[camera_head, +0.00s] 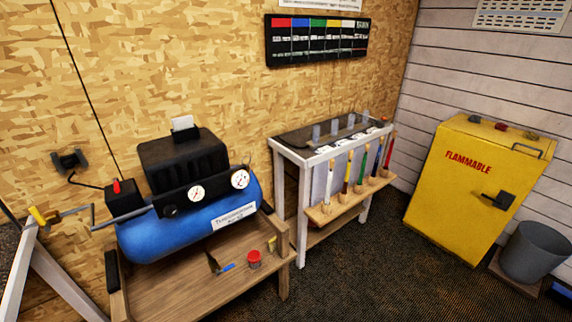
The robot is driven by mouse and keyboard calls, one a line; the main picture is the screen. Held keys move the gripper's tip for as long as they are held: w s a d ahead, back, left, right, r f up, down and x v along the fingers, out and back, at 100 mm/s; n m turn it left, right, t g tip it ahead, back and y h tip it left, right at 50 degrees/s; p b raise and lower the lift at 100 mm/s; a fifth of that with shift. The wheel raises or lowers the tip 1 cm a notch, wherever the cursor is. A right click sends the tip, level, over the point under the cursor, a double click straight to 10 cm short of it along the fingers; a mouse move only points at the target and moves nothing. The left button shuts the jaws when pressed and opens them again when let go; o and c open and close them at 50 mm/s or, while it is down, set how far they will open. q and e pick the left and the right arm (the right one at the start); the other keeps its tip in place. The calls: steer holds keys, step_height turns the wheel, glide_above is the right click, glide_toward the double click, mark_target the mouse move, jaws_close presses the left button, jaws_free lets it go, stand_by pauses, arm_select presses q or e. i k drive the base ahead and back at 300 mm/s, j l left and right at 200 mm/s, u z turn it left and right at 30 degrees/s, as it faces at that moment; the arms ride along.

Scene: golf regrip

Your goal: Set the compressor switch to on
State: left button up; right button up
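The compressor (235,216) has a blue tank with a black motor housing and two white dial gauges, and stands on a wooden bench. At its left end is a black box with a small red switch lever (117,186) sticking up from its top. Whether that lever is at on or off cannot be read at this size. Neither of my grippers shows in the head view, and nothing is touching the compressor.
A rack (325,208) holds several upright clubs. A yellow flammable cabinet (465,205) and grey bin (533,251) stand right. Dark floor is open at front right.

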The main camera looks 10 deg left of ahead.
mark_target(116, 184)
steer(key=u, duration=1.1)
